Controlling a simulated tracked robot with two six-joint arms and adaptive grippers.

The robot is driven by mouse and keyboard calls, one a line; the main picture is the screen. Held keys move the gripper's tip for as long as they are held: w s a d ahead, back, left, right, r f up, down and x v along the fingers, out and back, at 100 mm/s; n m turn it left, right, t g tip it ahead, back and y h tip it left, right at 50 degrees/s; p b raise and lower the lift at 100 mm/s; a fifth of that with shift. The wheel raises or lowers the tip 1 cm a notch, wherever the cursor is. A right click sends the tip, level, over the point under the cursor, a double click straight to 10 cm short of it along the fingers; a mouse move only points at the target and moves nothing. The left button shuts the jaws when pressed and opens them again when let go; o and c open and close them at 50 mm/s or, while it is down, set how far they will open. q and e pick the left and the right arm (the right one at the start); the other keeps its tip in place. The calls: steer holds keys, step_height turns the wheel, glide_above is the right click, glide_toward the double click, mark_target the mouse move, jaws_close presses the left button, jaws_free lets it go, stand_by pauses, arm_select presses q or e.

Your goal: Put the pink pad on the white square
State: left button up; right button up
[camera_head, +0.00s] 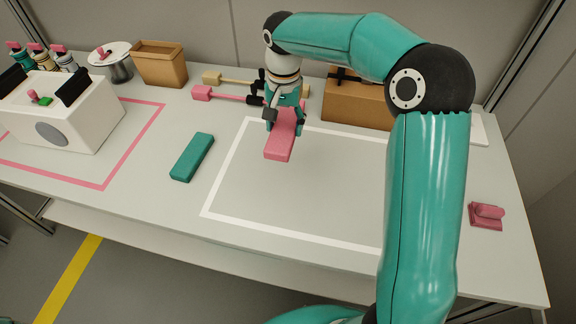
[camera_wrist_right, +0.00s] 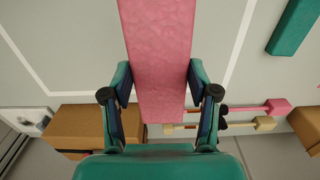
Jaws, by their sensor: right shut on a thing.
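The pink pad (camera_head: 281,145) is a long flat block. My right gripper (camera_head: 285,122) is shut on it near its far end, and its near end sticks out toward the front of the table. The pad is over the far left part of the white square (camera_head: 290,232), a white outline on the table. Whether the pad touches the table is hard to tell. In the right wrist view the pink pad (camera_wrist_right: 157,55) lies between the two fingers, with the white square's line (camera_wrist_right: 40,75) beyond. My left gripper is not in view.
A teal pad (camera_head: 192,157) lies left of the square. Pink (camera_head: 225,95) and yellow (camera_head: 228,80) handled tools and a cardboard box (camera_head: 357,104) are behind. A pink block (camera_head: 487,214) is at right. A white machine (camera_head: 65,115) stands at left. The square's middle looks clear.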

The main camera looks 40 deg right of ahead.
mark_target(285, 171)
step_height(285, 171, down, 14)
steer(key=shift+f, duration=0.2)
stand_by(0.4)
steer(key=shift+f, duration=0.15)
steer(key=o, duration=0.9)
steer(key=shift+r, duration=0.3)
step_height(285, 171, up, 12)
steer(key=shift+f, duration=0.1)
